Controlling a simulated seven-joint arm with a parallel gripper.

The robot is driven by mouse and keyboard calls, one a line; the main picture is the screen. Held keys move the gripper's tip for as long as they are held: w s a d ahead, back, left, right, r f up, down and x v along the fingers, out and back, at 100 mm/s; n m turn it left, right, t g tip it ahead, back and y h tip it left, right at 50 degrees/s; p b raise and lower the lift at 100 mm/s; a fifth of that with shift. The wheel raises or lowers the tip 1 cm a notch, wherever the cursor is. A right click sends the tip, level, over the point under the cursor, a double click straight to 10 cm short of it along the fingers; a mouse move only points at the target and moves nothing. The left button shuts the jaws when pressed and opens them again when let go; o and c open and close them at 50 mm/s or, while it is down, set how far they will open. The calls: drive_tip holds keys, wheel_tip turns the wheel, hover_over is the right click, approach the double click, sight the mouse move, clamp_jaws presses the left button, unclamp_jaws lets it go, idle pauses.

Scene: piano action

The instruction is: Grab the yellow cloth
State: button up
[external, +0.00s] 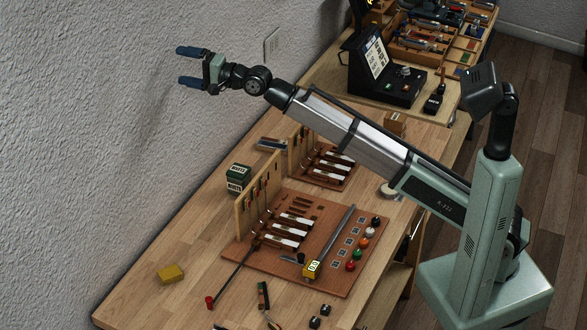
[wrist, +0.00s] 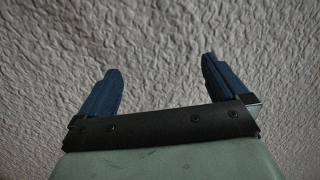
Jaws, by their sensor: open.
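A small yellow block-like item (external: 171,274), which looks like the folded yellow cloth, lies on the wooden bench at the lower left, near the wall side. My gripper (external: 179,66) is raised high at the upper left of the external view, well above the bench and close to the grey wall. Its two blue fingers are spread apart with nothing between them. In the wrist view my gripper (wrist: 160,80) is also open and empty, facing the rough wall. The yellow item does not show in the wrist view.
The bench (external: 140,297) holds a brown piano action board (external: 335,275) with coloured knobs, a dark green box (external: 239,177) and a red-tipped rod (external: 210,301). Small tools lie at the front. A black device (external: 385,75) stands at the back. Bare wood surrounds the yellow item.

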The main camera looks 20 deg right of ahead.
drive_tip(key=s+a+f+g, duration=0.3)
drive_tip(key=s+a, duration=0.5)
drive_tip(key=n+g+h, duration=0.8)
drive_tip(key=h, duration=0.7)
hover_over(169, 272)
drive_tip(key=f, duration=3.7)
drive_tip(key=shift+w+d, duration=0.2)
drive_tip(key=shift+d, duration=0.1)
drive_tip(key=shift+s+a+f, duration=0.15)
drive_tip(key=shift+f, duration=1.3)
drive_tip(key=shift+s+a+f, duration=0.1)
drive_tip(key=shift+a+f, duration=0.05)
drive_tip(key=shift+f, duration=1.25)
drive_tip(key=shift+c, duration=0.5)
drive_tip(key=c, duration=1)
